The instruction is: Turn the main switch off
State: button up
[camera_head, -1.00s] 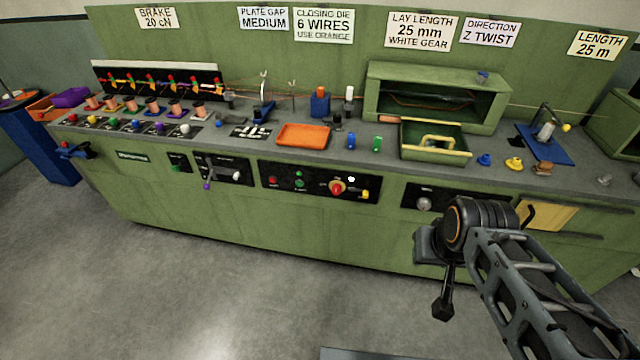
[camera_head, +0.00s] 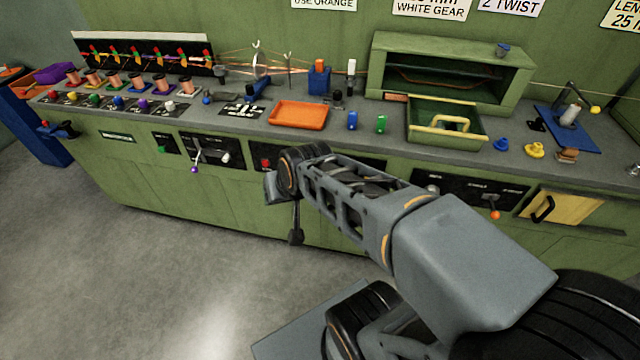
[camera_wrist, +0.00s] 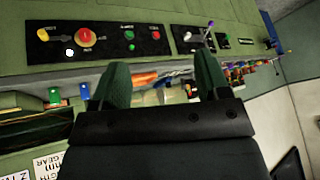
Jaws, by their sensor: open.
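The red rotary knob with a yellow surround (camera_wrist: 86,37), apparently the main switch, shows at the upper left of the wrist view on a black panel (camera_wrist: 107,50). In the head view my arm hides that knob and most of its panel. My gripper (camera_wrist: 162,70) is open and empty, with its two dark fingers apart below the panel in the wrist picture. The knob lies to the left of both fingers there, not between them. In the head view my gripper (camera_head: 296,237) hangs in front of the green bench, clear of it.
The same panel carries a yellow button (camera_wrist: 42,35), a green button (camera_wrist: 128,34) and a red button (camera_wrist: 156,35). A lever panel (camera_head: 212,152) is left of my arm. On the bench top are an orange tray (camera_head: 299,115) and a green drawer (camera_head: 447,121). The floor at left is free.

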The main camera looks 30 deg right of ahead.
jog(key=w+d+f+m+t+b, duration=0.2)
jog(key=w+f+m+t+b, duration=0.15)
jog(key=w+f+b, duration=0.5)
jog(key=w+d+f+m+t+h+b, duration=0.2)
jog(key=d+f+m+t+h+b, duration=0.1)
jog(key=d+f+m+h+b, duration=1.4)
jog(key=w+d+n+y+b, duration=0.1)
jog(key=w+d, duration=0.1)
jog(key=w, duration=0.1)
jog(key=w+d+f+n+y+b, duration=0.1)
jog(key=w+d+b, duration=0.1)
jog(key=w+d, duration=0.1)
jog(key=w+d+n+y+b, duration=0.1)
jog(key=w+d, duration=0.2)
jog(key=shift+w+f+y+b, duration=0.15)
jog(key=shift+f+y+b, duration=0.15)
jog(key=shift+y+b, duration=0.1)
jog(key=shift+c, duration=0.2)
jog(key=c, duration=0.9)
